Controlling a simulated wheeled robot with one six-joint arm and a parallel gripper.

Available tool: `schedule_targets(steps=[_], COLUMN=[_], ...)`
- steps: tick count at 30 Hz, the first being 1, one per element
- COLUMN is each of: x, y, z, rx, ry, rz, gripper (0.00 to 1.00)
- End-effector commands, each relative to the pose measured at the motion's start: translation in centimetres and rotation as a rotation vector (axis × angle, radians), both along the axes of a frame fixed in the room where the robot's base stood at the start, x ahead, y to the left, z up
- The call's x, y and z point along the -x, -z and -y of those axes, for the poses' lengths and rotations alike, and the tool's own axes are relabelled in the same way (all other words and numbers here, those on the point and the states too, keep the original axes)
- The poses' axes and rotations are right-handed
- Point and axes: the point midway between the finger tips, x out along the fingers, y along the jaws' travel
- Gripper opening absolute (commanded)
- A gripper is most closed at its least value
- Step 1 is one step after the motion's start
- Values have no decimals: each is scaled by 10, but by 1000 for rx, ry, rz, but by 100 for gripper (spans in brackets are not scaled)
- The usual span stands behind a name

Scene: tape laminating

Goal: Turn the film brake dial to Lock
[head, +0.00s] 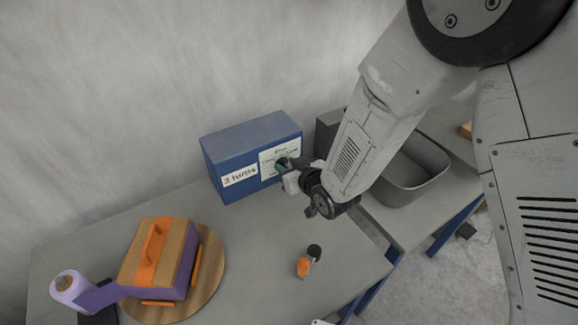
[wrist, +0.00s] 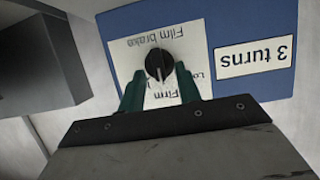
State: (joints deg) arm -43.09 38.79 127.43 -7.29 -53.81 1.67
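The film brake dial (wrist: 158,65) is a round black knob with a white pointer line on a white card (wrist: 195,38), which is fixed to a blue box (head: 225,147). In the wrist view the card's lettering is upside down. The pointer is toward the bottom of that view, on the side of the word "Firm". A label starting "Lo" is partly hidden by the right finger. My gripper (wrist: 159,78) has its two green fingers apart, one on each side of the dial's lower part. I cannot tell whether they touch it. In the head view my gripper (head: 284,166) hides the dial.
A "3 turns" label (head: 240,176) is beside the card. A wooden turntable (head: 213,262) carries a tan and purple box (head: 145,250) with an orange strap. A purple film roll (head: 70,287) stands left.

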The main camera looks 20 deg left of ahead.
Motion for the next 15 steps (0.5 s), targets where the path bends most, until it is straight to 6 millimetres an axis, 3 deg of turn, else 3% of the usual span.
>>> schedule_targets(steps=[4,8,15], x=[0,0,0], y=[0,0,0], z=[0,0,0], rx=[0,0,-3], ry=[0,0,0], rz=[0,0,-3], gripper=[34,0,0])
